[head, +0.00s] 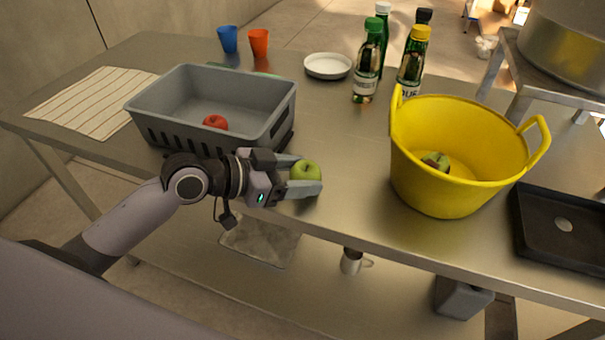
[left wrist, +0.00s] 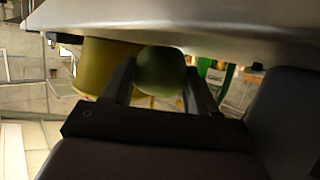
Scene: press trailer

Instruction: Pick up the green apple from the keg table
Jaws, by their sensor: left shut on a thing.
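A green apple (head: 305,171) is between the fingers of my left gripper (head: 304,177), near the front edge of the steel table (head: 340,205). The gripper is shut on it. The left wrist view also shows the apple (left wrist: 161,71) between the two dark fingers (left wrist: 160,85). I cannot tell whether the apple touches the table. My right gripper does not show in either view.
A grey crate (head: 168,128) with a red apple (head: 215,121) stands just left of the gripper. A yellow tub (head: 455,190) holding a greenish fruit (head: 436,161) stands to the right. Bottles (head: 366,75), a white plate (head: 327,66) and cups (head: 259,42) stand behind. A black tray (head: 562,225) lies far right.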

